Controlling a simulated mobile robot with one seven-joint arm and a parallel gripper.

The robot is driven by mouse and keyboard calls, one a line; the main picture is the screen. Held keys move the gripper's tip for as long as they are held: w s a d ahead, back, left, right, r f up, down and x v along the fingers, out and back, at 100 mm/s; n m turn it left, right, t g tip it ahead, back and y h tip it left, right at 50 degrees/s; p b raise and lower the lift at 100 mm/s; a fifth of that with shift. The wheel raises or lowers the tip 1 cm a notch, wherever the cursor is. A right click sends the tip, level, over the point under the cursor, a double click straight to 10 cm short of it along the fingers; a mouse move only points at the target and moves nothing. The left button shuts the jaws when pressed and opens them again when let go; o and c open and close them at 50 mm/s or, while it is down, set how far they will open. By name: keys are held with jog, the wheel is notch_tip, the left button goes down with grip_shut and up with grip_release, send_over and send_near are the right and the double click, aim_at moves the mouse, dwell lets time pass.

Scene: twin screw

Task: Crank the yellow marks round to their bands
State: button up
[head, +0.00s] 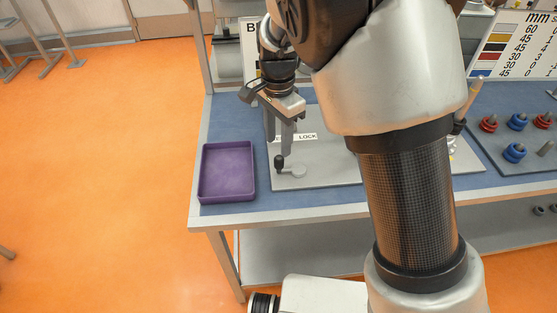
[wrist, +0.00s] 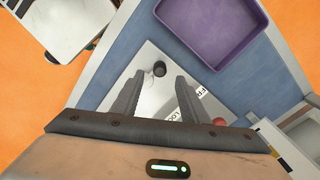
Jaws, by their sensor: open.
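A small crank with an upright black knob (head: 279,162) and a pale round hub (head: 298,171) sits on the front left of a grey plate (head: 325,172). My gripper (head: 285,150) is open, pointing down just above the knob. In the wrist view the black knob (wrist: 159,69) shows between the open fingertips (wrist: 160,79); I cannot tell whether they touch it. A label reading LOCK (head: 307,136) lies on the plate behind the crank. My arm hides much of the plate's right part. I cannot make out the yellow marks or their bands.
An empty purple tray (head: 228,197) stands left of the plate on the blue bench top (head: 300,205). Several red and blue rings (head: 515,152) stand on another plate at the right. A sign with coloured bands (head: 515,45) stands at the back right.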

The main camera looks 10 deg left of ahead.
aim_at(278, 157)
notch_tip(278, 157, down, 9)
jog(key=shift+r, duration=0.2)
grip_shut()
